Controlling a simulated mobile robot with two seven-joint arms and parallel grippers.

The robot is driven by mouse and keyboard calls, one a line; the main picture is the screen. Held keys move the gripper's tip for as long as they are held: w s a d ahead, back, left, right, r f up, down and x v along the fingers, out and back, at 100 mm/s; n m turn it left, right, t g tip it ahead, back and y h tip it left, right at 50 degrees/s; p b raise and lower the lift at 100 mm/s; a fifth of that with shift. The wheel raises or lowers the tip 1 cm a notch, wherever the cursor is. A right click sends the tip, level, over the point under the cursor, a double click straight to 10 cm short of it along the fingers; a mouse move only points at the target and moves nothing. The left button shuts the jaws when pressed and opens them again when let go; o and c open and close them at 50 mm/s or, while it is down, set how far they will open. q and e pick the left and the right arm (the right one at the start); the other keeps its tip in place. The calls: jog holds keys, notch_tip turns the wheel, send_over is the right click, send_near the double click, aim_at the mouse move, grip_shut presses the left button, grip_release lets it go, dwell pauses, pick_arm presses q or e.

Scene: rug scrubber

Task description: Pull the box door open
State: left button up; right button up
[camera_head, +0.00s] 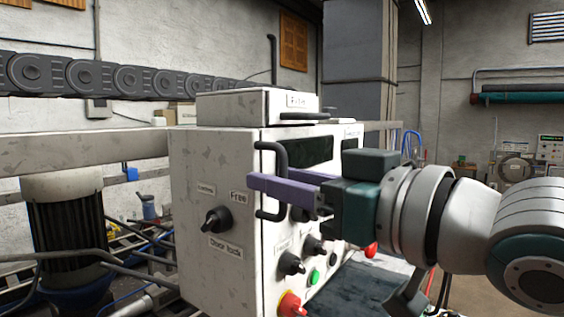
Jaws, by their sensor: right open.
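The box (215,240) is a pale, scuffed metal control cabinet in the middle of the view. Its front face turns to the right and bears a dark curved handle (267,216) near the left edge. The door looks closed. My right gripper (278,182) reaches in from the right with purple fingers at the handle's upright bar. One finger crosses the near side and the other shows partly behind it. The gripper is open; contact with the handle cannot be told. A black knob (217,221) sits on the side face between labels "Free" and "Door lock". My left gripper is not in view.
Black knobs (291,263), a green button (315,277) and a red one (291,304) stand out below the handle. A smaller box (240,108) sits on top. A motor (66,226) and pipes crowd the left. Open floor shows at the lower right.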

jog(key=shift+w+a, duration=0.1)
grip_shut()
dwell(0.3)
dwell(1.2)
